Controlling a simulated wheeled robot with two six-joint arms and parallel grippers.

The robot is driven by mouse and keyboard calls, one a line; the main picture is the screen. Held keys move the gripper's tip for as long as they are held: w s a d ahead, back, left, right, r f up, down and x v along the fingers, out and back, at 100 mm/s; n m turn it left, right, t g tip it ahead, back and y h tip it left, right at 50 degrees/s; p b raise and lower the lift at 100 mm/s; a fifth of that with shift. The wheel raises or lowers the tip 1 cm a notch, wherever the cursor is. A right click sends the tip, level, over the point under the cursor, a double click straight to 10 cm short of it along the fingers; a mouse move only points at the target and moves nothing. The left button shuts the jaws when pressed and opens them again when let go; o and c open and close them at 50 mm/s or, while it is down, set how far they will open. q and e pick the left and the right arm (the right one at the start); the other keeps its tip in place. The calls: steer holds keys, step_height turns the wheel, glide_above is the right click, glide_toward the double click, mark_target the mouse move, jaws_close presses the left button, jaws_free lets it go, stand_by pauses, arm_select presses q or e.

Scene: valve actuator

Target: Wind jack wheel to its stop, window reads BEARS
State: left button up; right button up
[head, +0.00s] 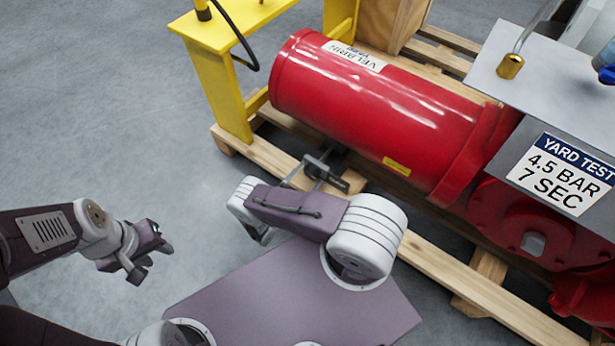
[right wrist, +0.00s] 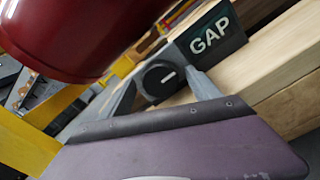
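In the right wrist view a round dark jack wheel (right wrist: 161,80) with a white mark lies between the two fingers of my right gripper (right wrist: 159,84). The fingers stand apart on either side of it; I cannot tell whether they touch it. Beside it a dark green window (right wrist: 211,40) reads GAP in white letters. In the head view my right gripper (head: 325,171) is low beside the red cylinder (head: 375,98), and the wheel and window cannot be made out there. My left gripper (head: 151,262) is open and empty over the grey floor, at the left.
The cylinder lies over a wooden pallet (head: 420,262), with a yellow stand (head: 220,85) at its far end. A grey box with a YARD TEST label (head: 562,176) is at the right. Bare floor (head: 110,110) is free at the left.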

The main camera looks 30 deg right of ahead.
steer(key=shift+a, duration=0.1)
steer(key=p+v, duration=0.1)
steer(key=v, duration=0.8)
